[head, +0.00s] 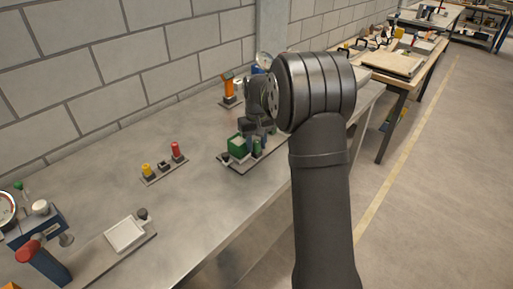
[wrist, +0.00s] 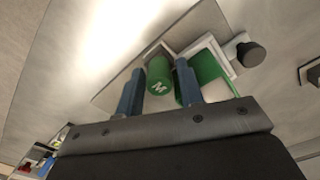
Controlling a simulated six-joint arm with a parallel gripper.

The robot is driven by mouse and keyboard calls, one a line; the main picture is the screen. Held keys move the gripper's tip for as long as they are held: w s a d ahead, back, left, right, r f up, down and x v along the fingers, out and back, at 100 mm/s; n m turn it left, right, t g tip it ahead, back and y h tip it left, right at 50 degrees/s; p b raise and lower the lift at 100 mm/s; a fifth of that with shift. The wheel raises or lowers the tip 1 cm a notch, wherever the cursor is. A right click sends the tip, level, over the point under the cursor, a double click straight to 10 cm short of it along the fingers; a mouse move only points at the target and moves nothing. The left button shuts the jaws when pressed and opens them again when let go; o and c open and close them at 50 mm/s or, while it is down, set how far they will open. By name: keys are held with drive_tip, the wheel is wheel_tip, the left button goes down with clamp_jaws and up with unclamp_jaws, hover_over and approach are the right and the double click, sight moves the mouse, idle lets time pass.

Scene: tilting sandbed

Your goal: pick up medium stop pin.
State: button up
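The medium stop pin is a green cylinder marked M, seen end-on in the wrist view (wrist: 159,75) between my gripper's two blue fingers. My gripper (wrist: 160,82) looks open around it, with narrow gaps at its sides; firm contact does not show. In the head view the green pin (head: 257,147) stands on a dark tray, just below my gripper, whose fingers are hard to make out there. A green block (head: 238,146) sits beside the pin on the same tray; in the wrist view it is partly hidden behind the right finger (wrist: 206,71).
A dark knob (wrist: 250,54) stands at the tray's end. A small rack holds a yellow pin (head: 147,170) and a red pin (head: 176,150) to the left. A white square plate (head: 125,233) and a blue device lie front left. An orange-topped post (head: 228,87) stands behind. The bench between is clear.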

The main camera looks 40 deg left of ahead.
sight(257, 141)
drive_tip(key=c, duration=0.7)
clamp_jaws()
drive_tip(key=shift+r, duration=0.15)
drive_tip(key=shift+r, duration=0.25)
wheel_tip(257, 141, up, 4)
drive_tip(key=shift+f, duration=0.15)
drive_tip(key=w+d+r, duration=0.4)
drive_tip(key=d+r, duration=0.6)
drive_tip(key=d, duration=0.1)
drive_tip(key=shift+r, duration=0.25)
